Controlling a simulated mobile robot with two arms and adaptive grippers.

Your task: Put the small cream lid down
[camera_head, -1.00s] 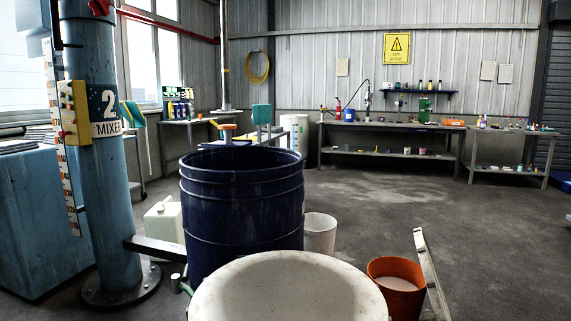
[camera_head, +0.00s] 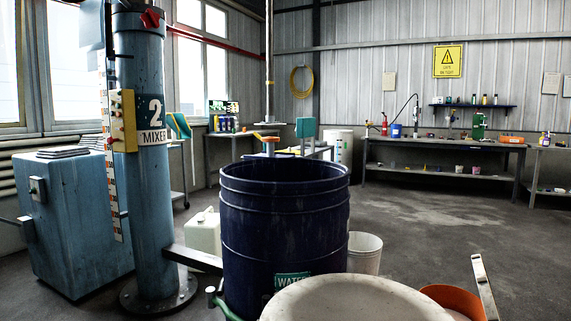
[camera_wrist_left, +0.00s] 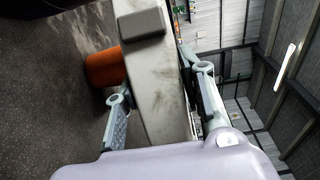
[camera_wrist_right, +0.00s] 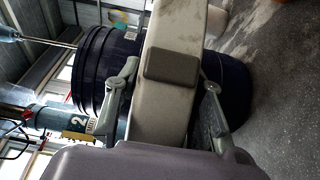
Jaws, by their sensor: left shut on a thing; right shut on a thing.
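The cream lid (camera_head: 355,302) is a round, pale, stained disc at the bottom of the head view, cut off by its lower edge and in front of a dark blue drum. In the left wrist view the lid (camera_wrist_left: 165,85) runs edge-on between the fingers of my left gripper (camera_wrist_left: 160,100), which is shut on it. In the right wrist view the lid (camera_wrist_right: 165,115) lies between the fingers of my right gripper (camera_wrist_right: 168,100), also shut on it. A grey block shows on the lid in both wrist views. Neither gripper shows in the head view.
The dark blue drum (camera_head: 285,225) stands just beyond the lid. A white bucket (camera_head: 365,252) and an orange bucket (camera_head: 455,297) stand to the right, with a grey bar (camera_head: 484,285). The blue mixer column (camera_head: 150,190) and white canister (camera_head: 203,235) are left. Floor is clear at back right.

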